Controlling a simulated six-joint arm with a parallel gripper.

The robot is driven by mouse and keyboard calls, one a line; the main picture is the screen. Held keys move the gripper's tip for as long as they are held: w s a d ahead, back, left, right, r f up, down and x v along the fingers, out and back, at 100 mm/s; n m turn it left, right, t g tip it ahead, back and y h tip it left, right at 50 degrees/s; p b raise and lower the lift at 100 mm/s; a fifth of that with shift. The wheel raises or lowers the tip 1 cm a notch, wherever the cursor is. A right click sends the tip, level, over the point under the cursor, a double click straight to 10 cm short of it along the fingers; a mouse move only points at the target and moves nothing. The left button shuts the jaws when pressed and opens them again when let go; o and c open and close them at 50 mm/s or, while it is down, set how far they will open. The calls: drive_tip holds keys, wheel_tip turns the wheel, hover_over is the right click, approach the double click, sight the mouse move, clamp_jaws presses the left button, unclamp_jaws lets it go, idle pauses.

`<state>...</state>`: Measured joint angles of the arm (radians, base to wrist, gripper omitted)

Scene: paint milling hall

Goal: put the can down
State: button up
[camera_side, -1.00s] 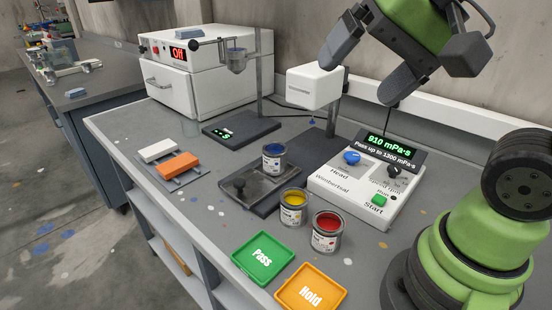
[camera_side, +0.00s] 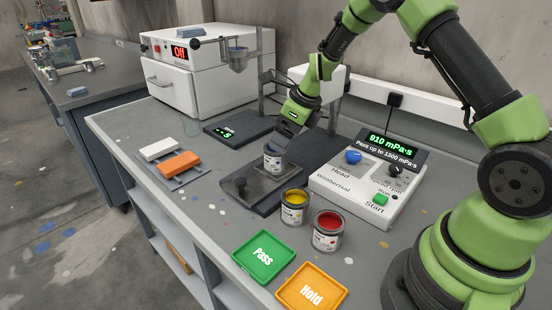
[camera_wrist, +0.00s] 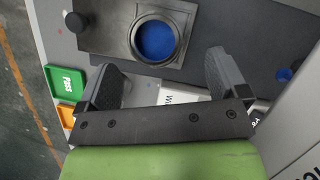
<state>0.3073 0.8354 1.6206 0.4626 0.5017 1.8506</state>
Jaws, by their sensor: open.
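The can with blue paint (camera_side: 273,164) stands upright on the dark metal plate (camera_side: 238,198) in the middle of the bench. In the wrist view its round open top with blue paint (camera_wrist: 156,40) shows ahead of the fingers. My gripper (camera_side: 284,138) is at the can's top, pointing down, and hides part of it in the side view. In the wrist view my gripper (camera_wrist: 165,76) is open, its two fingers wide apart with nothing between them. I cannot tell whether a finger touches the can.
A yellow paint can (camera_side: 293,206) and a red paint can (camera_side: 327,232) stand close by. The white viscometer box (camera_side: 345,200) reads 910 mPa·s. A green Pass tray (camera_side: 264,276) and an orange Hold tray (camera_side: 311,307) lie at the front. The white measuring head (camera_side: 298,73) is behind.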

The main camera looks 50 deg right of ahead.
sight(273, 153)
drive_tip(key=x, duration=0.7)
drive_tip(key=shift+w+a, duration=0.2)
drive_tip(key=shift+a, duration=0.05)
drive_tip(key=c, duration=1.2)
drive_tip(key=shift+o, duration=0.2)
drive_tip(key=shift+r, duration=0.1)
